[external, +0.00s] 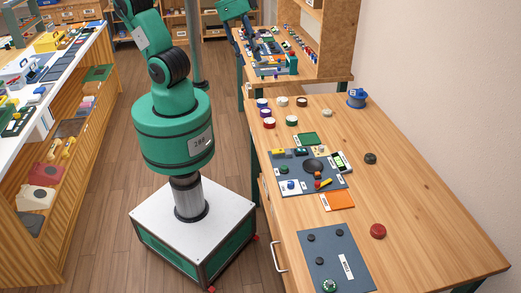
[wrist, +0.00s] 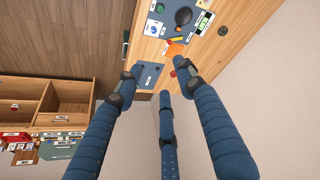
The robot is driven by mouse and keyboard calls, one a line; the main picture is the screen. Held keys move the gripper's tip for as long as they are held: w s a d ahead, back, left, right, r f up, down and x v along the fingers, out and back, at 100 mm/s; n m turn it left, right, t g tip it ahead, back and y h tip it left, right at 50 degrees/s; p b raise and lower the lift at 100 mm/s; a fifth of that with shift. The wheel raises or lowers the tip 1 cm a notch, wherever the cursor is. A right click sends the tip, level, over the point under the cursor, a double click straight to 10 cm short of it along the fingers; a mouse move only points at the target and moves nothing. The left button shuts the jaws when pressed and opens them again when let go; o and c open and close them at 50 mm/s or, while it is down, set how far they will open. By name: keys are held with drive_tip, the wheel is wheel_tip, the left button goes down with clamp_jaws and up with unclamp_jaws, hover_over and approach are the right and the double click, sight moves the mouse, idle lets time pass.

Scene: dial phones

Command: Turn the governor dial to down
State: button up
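I cannot tell which control is the governor dial, as the labels are too small to read. A blue-grey panel (external: 350,268) lies at the near end of the wooden table, with small black knobs, a white label and a green-and-white dial (external: 329,285). A second panel (external: 299,181) farther back holds a large dark round dial (external: 313,166), a blue knob and a small red-and-yellow part. Both panels show small in the wrist view. My gripper (wrist: 160,82) has its three blue fingers spread, empty, high above the table and apart from both panels.
An orange sheet (external: 338,201), a red puck (external: 378,231) and a dark knob (external: 370,158) lie on the table (external: 430,235). Several round pieces and a blue spool (external: 356,98) stand at its far end. The table's right side is mostly clear; a wall runs beside it.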

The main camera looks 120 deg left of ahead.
drive_tip(key=w+a+f+n+g, duration=0.1)
drive_tip(key=w+a+f+n, duration=0.4)
drive_tip(key=w, duration=0.3)
drive_tip(key=n+g, duration=0.4)
drive_tip(key=n, duration=0.4)
hover_over(321, 147)
wheel_tip(321, 147, down, 26)
drive_tip(key=shift+a+f+n+p, duration=0.1)
drive_tip(key=shift+a+n+p, duration=0.2)
drive_tip(key=shift+p, duration=0.1)
drive_tip(key=shift+d, duration=0.1)
wheel_tip(321, 147, down, 14)
drive_tip(key=shift+r+b, duration=0.1)
drive_tip(key=shift+b, duration=0.9)
drive_tip(key=shift+c, duration=0.3)
clamp_jaws()
